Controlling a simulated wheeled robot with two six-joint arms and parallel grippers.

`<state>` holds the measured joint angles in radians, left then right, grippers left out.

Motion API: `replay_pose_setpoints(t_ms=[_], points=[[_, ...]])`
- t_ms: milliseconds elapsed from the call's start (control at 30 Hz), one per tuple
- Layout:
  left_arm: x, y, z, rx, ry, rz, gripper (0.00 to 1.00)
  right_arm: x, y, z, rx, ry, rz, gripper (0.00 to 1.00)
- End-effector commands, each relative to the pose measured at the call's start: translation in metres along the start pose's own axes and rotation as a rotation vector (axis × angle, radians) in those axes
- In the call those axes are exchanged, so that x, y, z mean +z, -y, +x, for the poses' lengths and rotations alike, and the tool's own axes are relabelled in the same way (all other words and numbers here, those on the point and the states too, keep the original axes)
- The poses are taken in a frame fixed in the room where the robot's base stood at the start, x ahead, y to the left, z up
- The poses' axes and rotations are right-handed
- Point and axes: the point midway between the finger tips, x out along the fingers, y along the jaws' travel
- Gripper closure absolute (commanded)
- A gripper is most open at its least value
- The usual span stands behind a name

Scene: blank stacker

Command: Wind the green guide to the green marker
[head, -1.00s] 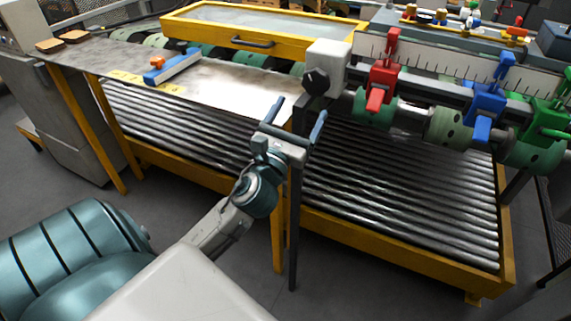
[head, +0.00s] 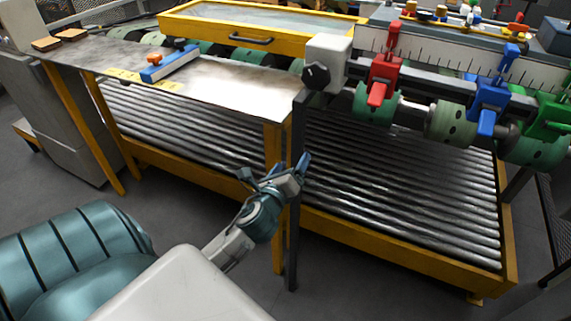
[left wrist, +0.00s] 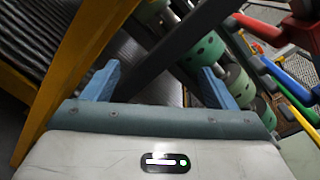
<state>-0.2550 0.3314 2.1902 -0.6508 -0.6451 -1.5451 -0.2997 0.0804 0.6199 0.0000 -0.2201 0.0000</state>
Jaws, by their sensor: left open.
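The green guide (head: 548,118) sits on the rail at the far right, partly cut off by the picture edge. Left of it on the same rail are the blue guide (head: 488,108) and the red guide (head: 382,75). A black knob (head: 317,76) is on the white box at the rail's left end. I cannot make out a green marker on the white scale (head: 440,64). My left gripper (head: 275,172) is open and empty, below and left of the knob, by a dark post. Its two blue fingers also show in the left wrist view (left wrist: 159,86).
A dark post (head: 295,215) and yellow leg (head: 277,145) stand close to my left gripper. The roller bed (head: 400,190) lies under the rail. A metal table (head: 225,82) with a blue block (head: 170,66) is at left. Grey floor (head: 370,290) is clear in front.

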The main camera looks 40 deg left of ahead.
Motion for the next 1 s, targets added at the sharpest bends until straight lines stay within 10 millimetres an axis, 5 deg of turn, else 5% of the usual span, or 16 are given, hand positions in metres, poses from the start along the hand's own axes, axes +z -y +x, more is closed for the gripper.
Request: replay_pose_setpoints(t_ms=[600, 1000], points=[[-0.087, -0.084, -0.004, 0.239, -0.140, -0.408, 0.21, 0.001, 0.001, 0.009, 0.000, 0.000, 0.000, 0.64], [-0.105, -0.101, -0.007, 0.291, -0.159, -0.489, 0.21, 0.001, 0.001, 0.010, 0.000, 0.000, 0.000, 0.64]])
